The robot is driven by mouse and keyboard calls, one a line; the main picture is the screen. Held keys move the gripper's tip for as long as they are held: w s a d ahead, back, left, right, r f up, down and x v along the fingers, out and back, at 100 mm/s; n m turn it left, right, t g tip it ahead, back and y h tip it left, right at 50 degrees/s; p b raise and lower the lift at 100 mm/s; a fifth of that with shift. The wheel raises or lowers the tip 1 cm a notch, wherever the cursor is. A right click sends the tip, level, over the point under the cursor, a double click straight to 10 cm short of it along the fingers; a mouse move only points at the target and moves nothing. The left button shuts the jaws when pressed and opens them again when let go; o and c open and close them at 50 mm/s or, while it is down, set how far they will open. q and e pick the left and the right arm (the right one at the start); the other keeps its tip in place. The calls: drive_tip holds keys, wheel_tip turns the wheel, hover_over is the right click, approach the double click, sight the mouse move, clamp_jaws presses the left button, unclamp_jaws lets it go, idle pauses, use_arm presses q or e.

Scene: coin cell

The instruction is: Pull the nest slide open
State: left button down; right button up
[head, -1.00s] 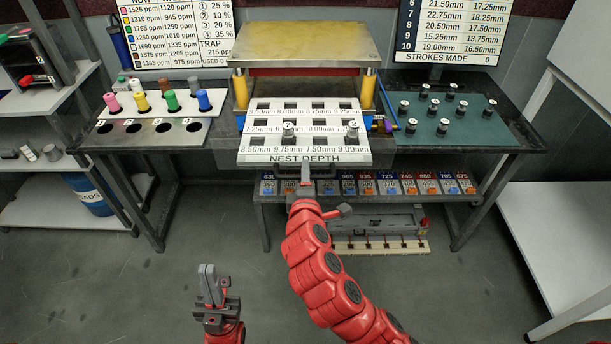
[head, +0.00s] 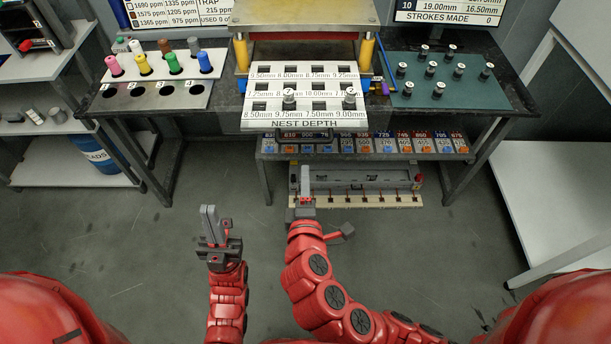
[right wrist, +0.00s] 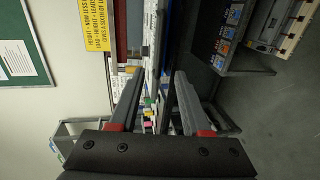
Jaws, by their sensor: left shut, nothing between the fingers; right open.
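The nest slide (head: 262,118) is a white plate with rows of square holes and "NEST DEPTH" on its front edge. It sticks out toward me from the press in the head view, with two small cylinders standing on it. A dark handle (head: 304,136) shows under its front edge. My right gripper (head: 305,170) is open and empty, in front of and apart from the handle. In the right wrist view its spread fingers (right wrist: 157,76) have the slide's pale edge (right wrist: 152,38) beyond them. My left gripper (head: 209,208) is shut and empty, at lower left over the floor.
The press has a yellowish top plate (head: 300,12) on yellow posts. A bottle rack (head: 155,97) is left, a green mat (head: 425,97) with several cylinders right. A shelf of labelled bins (head: 400,158) lies below the slide.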

drive_tip(key=shift+p+v, duration=0.4)
drive_tip(key=shift+v, duration=0.55)
